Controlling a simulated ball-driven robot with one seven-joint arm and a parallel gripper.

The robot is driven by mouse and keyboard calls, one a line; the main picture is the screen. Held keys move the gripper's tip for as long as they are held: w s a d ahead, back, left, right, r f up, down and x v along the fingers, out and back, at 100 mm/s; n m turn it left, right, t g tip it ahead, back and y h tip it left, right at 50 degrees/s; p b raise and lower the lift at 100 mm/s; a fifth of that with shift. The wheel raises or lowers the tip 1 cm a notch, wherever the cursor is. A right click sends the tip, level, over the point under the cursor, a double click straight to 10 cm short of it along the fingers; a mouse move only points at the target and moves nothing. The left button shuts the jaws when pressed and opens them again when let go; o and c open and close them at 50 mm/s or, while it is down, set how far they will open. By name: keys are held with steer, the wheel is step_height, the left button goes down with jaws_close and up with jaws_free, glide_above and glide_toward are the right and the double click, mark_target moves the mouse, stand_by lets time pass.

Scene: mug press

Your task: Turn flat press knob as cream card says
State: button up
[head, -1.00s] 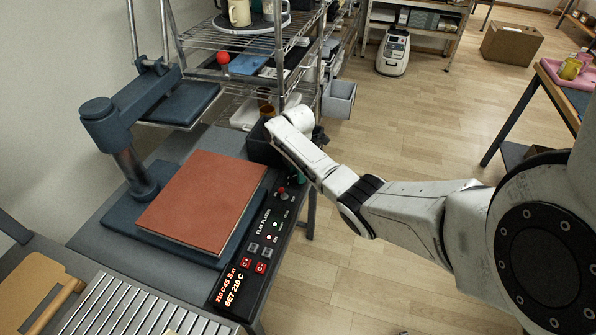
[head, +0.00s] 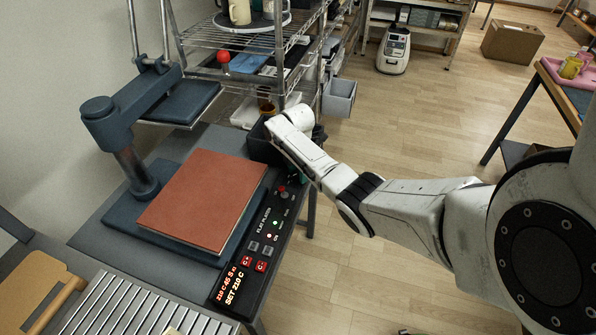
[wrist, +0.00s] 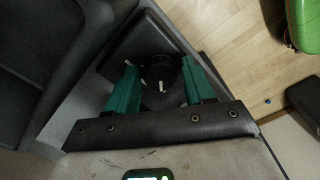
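The flat press has a red-brown pad (head: 205,195) on a dark blue base. Its control panel (head: 262,235) runs along the right side, with a lit orange display (head: 231,287) that reads "210 C 45 S" and "SET 210 C". A dark round knob (wrist: 160,96) with small pale marks sits on a black housing (wrist: 128,45), which also shows in the head view (head: 260,146). My gripper (wrist: 157,72) is open, its green fingers on either side of the knob with what look like small gaps. I cannot make out a cream card clearly.
A wire shelf (head: 235,45) with mugs and trays stands behind the press. The raised dark blue press arm (head: 140,105) is at left. A slatted metal rack (head: 125,308) lies at the front. Open floor (head: 400,130) is to the right.

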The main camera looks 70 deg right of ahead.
mark_target(298, 173)
steer(key=shift+o, duration=0.7)
step_height(298, 173, up, 11)
steer(key=shift+p, duration=0.35)
steer(key=shift+f, duration=0.15)
